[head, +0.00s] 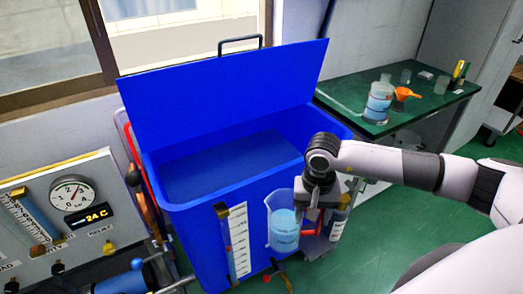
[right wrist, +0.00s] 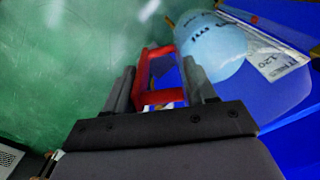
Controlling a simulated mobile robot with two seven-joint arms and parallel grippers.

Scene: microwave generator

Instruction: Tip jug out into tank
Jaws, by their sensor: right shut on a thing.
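The tank (head: 185,232) is a large blue box with its lid (head: 225,95) raised and its top open. The clear jug (head: 283,228), holding light blue liquid, hangs roughly upright outside the tank's front wall, below the rim. My right gripper (head: 312,210) is at the jug's right side. In the right wrist view, the fingers (right wrist: 160,88) are shut on the jug's red handle (right wrist: 143,75), and the jug's body (right wrist: 212,45) shows beyond it. The tank's blue wall is at the right there. My left gripper is not in view.
A panel (head: 60,225) with a gauge and a 24 C display stands at the left. A green-topped bench (head: 425,105) at the back right holds a beaker of blue liquid (head: 378,102) and an orange funnel (head: 404,94). Green floor (head: 440,215) is open at the right.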

